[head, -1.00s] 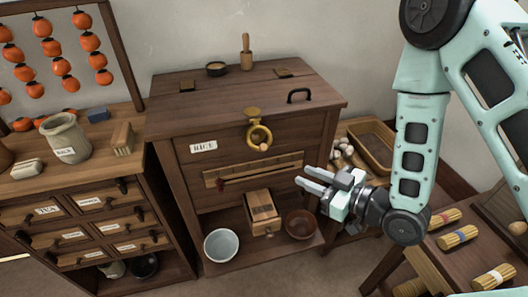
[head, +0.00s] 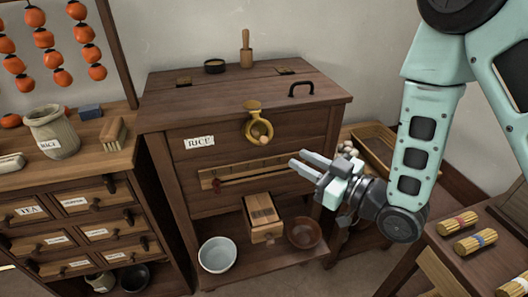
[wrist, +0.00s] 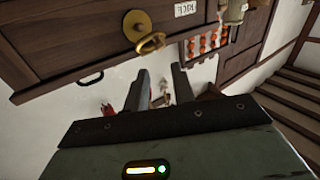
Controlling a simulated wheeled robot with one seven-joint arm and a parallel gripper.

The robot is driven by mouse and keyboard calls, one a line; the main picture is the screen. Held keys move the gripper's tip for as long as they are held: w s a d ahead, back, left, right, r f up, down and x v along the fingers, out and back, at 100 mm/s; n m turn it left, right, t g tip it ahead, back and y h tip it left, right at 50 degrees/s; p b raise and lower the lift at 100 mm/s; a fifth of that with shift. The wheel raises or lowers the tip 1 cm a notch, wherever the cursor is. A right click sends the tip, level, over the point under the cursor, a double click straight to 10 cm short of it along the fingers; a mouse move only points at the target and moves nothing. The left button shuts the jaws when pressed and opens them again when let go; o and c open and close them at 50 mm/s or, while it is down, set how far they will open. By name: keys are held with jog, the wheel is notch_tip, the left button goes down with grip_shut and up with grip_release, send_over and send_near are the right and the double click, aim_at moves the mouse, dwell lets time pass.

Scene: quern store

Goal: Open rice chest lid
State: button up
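The rice chest (head: 165,160) is a dark wooden cabinet with a RICE label (head: 199,142) on its front. Its lid (head: 225,100) lies flat and closed, with a black handle (head: 301,88) near the right front. A brass hasp (head: 253,106) hangs over the front edge, with a ring and a tan peg-like end (head: 263,140) at it. My gripper (head: 299,160) is open and empty in front of the chest's right side, below the handle and right of the hasp. In the wrist view the hasp (wrist: 145,32) and handle (wrist: 90,78) show beyond my open fingers (wrist: 158,82).
Below are a pale bowl (head: 217,256), a wooden box (head: 262,225) and a brown bowl (head: 304,232). A drawer cabinet (head: 80,215) stands left; a bench with brushes (head: 475,240) stands right.

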aim_at(267, 141)
jog(key=x, duration=1.2)
jog(key=shift+a, duration=0.1)
grip_shut()
